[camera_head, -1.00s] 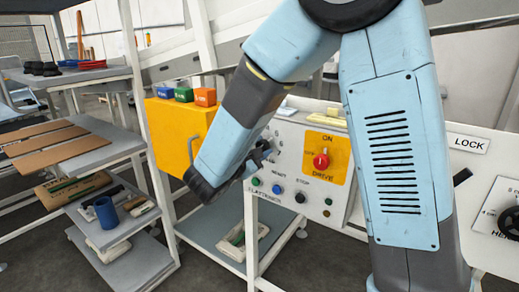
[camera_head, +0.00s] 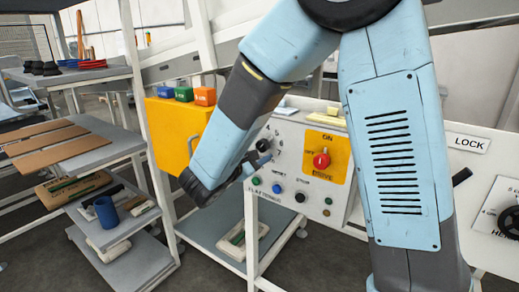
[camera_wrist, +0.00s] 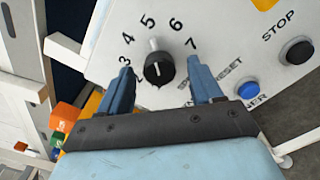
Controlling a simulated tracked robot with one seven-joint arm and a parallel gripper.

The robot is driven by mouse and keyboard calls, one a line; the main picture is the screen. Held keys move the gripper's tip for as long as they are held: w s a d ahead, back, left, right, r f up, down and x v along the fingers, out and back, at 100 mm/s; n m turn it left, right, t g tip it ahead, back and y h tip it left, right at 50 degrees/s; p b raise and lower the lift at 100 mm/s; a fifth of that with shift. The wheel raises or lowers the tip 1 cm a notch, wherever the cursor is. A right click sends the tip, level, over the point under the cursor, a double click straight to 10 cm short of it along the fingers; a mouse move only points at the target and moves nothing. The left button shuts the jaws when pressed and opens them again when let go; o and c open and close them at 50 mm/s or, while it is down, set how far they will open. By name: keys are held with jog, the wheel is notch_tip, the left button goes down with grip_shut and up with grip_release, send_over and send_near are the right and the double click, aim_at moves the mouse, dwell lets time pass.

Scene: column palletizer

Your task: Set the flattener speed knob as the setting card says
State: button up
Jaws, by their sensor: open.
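The flattener speed knob (camera_wrist: 158,70) is a black round knob with a white pointer line, on a pale panel with numbers around it. In the wrist view its pointer is toward about 5. My gripper (camera_wrist: 160,72) is open, with one blue finger on each side of the knob in the picture. Gaps show between fingers and knob; I cannot tell how far the tips reach over it. In the head view, my gripper (camera_head: 258,158) is at the left part of the control panel (camera_head: 290,150) and mostly hides the knob. I cannot make out a setting card.
A blue button (camera_wrist: 247,90) and a black STOP button (camera_wrist: 297,51) are right of the knob. A red switch (camera_head: 321,160) sits on a yellow plate further right. A yellow box (camera_head: 172,130) with coloured blocks on top stands left of my forearm.

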jog(key=v, duration=1.2)
jog(key=shift+s, duration=0.15)
jog(key=shift+s+a+f, duration=0.1)
